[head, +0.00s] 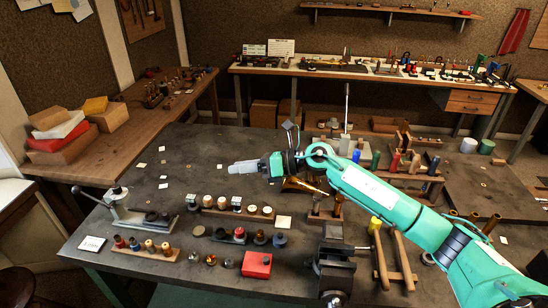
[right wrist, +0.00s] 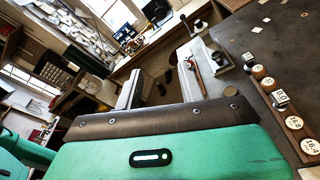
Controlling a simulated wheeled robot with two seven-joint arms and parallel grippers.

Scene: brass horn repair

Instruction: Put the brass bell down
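My right gripper (head: 236,168) reaches in from the right above the dark workbench (head: 185,150). In the right wrist view its two grey fingers (right wrist: 165,80) stand apart with nothing between them. A brass-coloured flared piece (head: 297,185), which looks like the brass bell, sits on the bench just below my right wrist. My arm partly hides it, and I cannot tell what supports it. The gripper is to its left and apart from it. My left gripper is in neither view.
A lever tool (head: 126,212) stands at the bench's left. Racks of labelled wooden pieces (head: 238,210), a red box (head: 257,264) and a dark vise (head: 333,262) line the front. Wooden stands (head: 393,262) are at right. Bare bench lies left of and behind the gripper.

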